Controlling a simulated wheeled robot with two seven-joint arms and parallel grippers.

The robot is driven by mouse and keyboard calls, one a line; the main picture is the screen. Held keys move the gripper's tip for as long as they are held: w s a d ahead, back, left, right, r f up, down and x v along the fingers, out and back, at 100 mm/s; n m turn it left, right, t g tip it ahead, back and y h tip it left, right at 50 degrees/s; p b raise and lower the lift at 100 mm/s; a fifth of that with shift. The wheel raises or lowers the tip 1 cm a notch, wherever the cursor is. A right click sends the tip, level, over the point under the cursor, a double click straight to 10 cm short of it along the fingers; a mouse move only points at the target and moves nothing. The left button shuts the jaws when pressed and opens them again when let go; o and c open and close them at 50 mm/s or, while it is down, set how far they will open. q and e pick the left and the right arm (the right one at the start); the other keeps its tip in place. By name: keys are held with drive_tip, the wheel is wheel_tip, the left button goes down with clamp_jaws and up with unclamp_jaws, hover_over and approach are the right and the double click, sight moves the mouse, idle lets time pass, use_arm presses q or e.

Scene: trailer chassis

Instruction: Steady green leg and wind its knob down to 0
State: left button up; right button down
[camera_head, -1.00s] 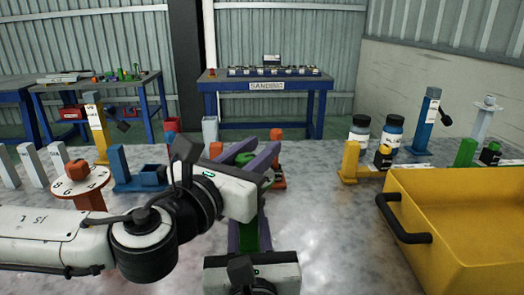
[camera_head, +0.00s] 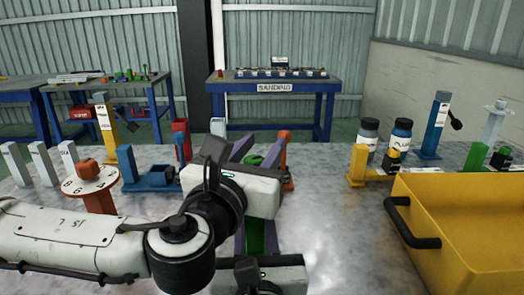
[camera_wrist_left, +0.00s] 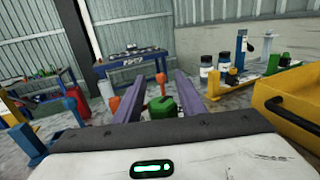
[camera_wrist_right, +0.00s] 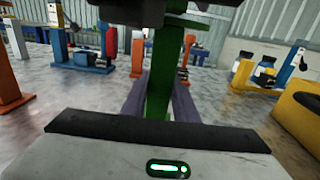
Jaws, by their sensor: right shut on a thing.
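The green leg (camera_wrist_right: 160,75) stands upright in the right wrist view, between the purple fingers of my right gripper (camera_wrist_right: 160,97). That gripper is shut on it. The leg's lower part shows in the head view as a dark green strip (camera_head: 255,235) above my right gripper's white body. The green knob (camera_wrist_left: 165,106) sits between the spread fingers of my left gripper (camera_wrist_left: 162,88), close to the right finger, with a small gap on the left. In the head view my left gripper (camera_head: 254,150) is open around the knob, which is partly covered. The leg's scale is hidden.
An orange-knobbed leg with a white numbered disc (camera_head: 90,180) stands left, near blue holders (camera_head: 150,175). A yellow bin (camera_head: 460,225) fills the right. Dark bottles (camera_head: 401,138) and a yellow stand (camera_head: 358,165) are behind it. The tabletop between is clear.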

use_arm(q)
drive_tip(key=shift+o, duration=0.8)
drive_tip(key=shift+s+f, duration=0.1)
drive_tip(key=shift+f, duration=0.05)
wheel_tip(320, 180, up, 10)
